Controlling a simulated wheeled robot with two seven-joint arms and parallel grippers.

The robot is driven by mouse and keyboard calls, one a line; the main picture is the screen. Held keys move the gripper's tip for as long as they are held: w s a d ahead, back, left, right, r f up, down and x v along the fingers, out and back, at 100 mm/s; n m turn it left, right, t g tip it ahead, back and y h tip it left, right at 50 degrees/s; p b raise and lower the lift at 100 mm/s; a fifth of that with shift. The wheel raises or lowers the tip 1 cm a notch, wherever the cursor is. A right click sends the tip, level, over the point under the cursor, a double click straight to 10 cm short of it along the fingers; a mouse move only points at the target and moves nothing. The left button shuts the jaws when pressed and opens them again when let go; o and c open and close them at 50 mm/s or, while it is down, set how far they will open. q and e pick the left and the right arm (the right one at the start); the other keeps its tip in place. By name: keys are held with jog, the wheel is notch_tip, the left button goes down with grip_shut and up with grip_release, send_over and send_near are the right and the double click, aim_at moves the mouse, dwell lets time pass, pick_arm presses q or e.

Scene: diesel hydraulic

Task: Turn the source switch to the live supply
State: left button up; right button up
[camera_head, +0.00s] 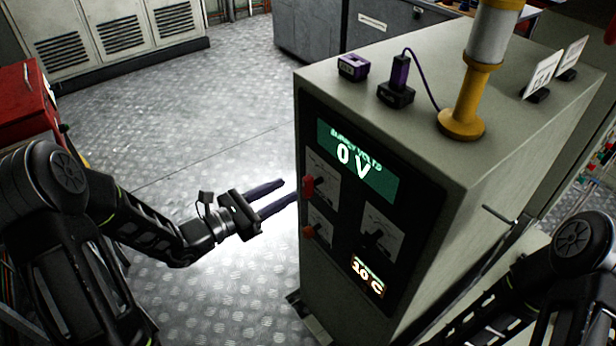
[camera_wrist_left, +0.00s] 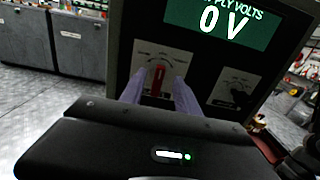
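The cabinet's black front panel (camera_head: 333,262) carries a red-handled switch (camera_head: 308,187) on a pale plate at upper left, an orange-red knob (camera_head: 309,231) below it and a black knob (camera_head: 376,238) to the right. Their labels are too small to read, so I cannot tell which is the source switch. My left gripper (camera_head: 290,191) is open, fingers pointing at the panel's left side. In the left wrist view the red handle (camera_wrist_left: 158,77) stands upright and appears between the fingertips; contact cannot be told. My right gripper is out of view; only its arm shows.
A green display (camera_head: 356,162) reads 0 V, and a smaller display (camera_head: 368,277) seems to read 20 C. On the cabinet top stand two purple-and-black plug blocks, a yellow-based column (camera_head: 462,122) and white cards. Open floor (camera_head: 215,110) lies left of the cabinet.

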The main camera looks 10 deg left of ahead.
aim_at(303, 181)
pick_arm(q)
jog(key=shift+d, duration=0.1)
jog(key=p+x, duration=0.1)
jog(key=x, duration=0.6)
jog(key=shift+w+d, duration=0.25)
jog(key=shift+c, duration=0.6)
grip_shut()
